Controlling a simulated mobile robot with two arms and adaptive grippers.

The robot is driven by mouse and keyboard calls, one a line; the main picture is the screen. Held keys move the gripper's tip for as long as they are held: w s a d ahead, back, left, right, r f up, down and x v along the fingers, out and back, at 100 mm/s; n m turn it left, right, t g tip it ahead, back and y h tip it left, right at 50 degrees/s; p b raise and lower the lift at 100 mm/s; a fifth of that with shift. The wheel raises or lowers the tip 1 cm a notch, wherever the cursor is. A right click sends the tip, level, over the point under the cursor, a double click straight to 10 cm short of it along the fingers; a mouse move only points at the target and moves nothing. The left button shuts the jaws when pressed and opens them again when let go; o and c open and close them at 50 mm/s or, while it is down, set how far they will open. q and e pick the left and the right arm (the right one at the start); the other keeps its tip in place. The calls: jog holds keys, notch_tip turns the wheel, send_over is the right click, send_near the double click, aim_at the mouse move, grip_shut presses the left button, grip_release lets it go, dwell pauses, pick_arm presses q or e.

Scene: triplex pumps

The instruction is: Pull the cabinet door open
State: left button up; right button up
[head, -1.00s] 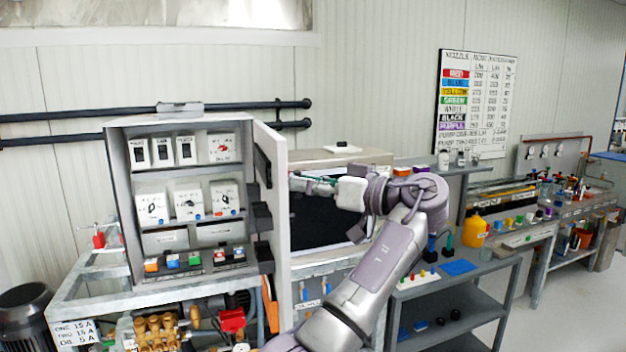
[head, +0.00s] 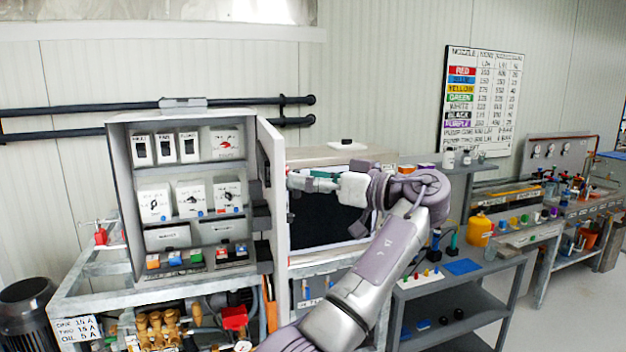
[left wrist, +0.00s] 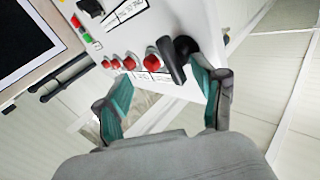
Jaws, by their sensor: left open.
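The grey cabinet (head: 121,190) stands on a metal bench at the left, its front uncovered. Its door (head: 272,225) stands swung out at the cabinet's right side, seen nearly edge-on. My left gripper (head: 294,180) is at the right of the door, beside its outer face, with the fingertips partly hidden by the door edge. In the left wrist view, the open teal fingers (left wrist: 160,85) face a white panel (left wrist: 205,25) with red knobs. A black handle (left wrist: 172,62) lies between the fingers, closer to the right one; I cannot tell if they touch. My right gripper is not in view.
Inside the cabinet are switch boxes (head: 188,198) on shelves. A large dark-fronted unit (head: 325,222) stands behind my left arm. A grey shelf cart (head: 470,298) stands to the right. Pumps and brass fittings (head: 158,330) are under the cabinet. Open floor shows at the far right.

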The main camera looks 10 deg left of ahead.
pick_arm(q)
jog(key=shift+d+f, duration=0.15)
jog(key=shift+f, duration=0.1)
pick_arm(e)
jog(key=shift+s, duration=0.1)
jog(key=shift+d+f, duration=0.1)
pick_arm(q)
jog(key=shift+f, duration=0.1)
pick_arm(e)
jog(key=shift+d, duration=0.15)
pick_arm(q)
notch_tip(320, 180, up, 10)
jog(key=shift+r, duration=0.2)
dwell(0.4)
jog(key=shift+d, duration=0.1)
